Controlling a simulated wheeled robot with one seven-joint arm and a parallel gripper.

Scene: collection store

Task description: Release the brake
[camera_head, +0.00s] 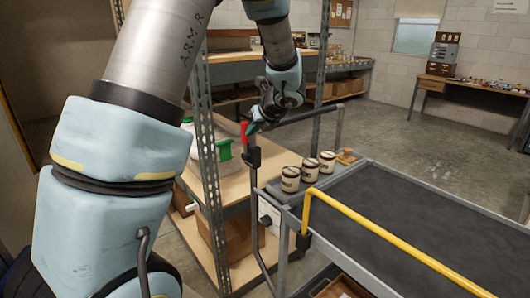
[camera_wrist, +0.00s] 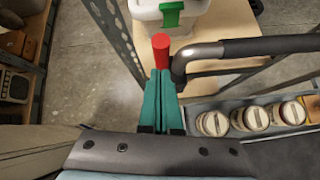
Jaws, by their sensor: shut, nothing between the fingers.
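A red-tipped brake lever (camera_head: 244,131) stands upright at the left end of the cart's grey push handle (camera_head: 300,115). In the wrist view the red grip (camera_wrist: 161,50) shows just beyond my fingertips, left of the handle's bend (camera_wrist: 250,46). My gripper (camera_head: 253,126) is shut and empty, right beside the red grip. In the wrist view its two teal fingers (camera_wrist: 162,80) lie together. I cannot tell whether they touch the red grip. The lever's lower part is hidden behind the fingers in the wrist view. A black bracket (camera_head: 252,158) sits below it on the handle post.
The cart's dark deck (camera_head: 420,215) has a yellow rail (camera_head: 390,244) at its near side. Three labelled tins (camera_head: 309,169) stand on the cart's end tray. A metal shelf post (camera_head: 208,150) and a white container with green clips (camera_head: 222,149) are close left. Floor behind is clear.

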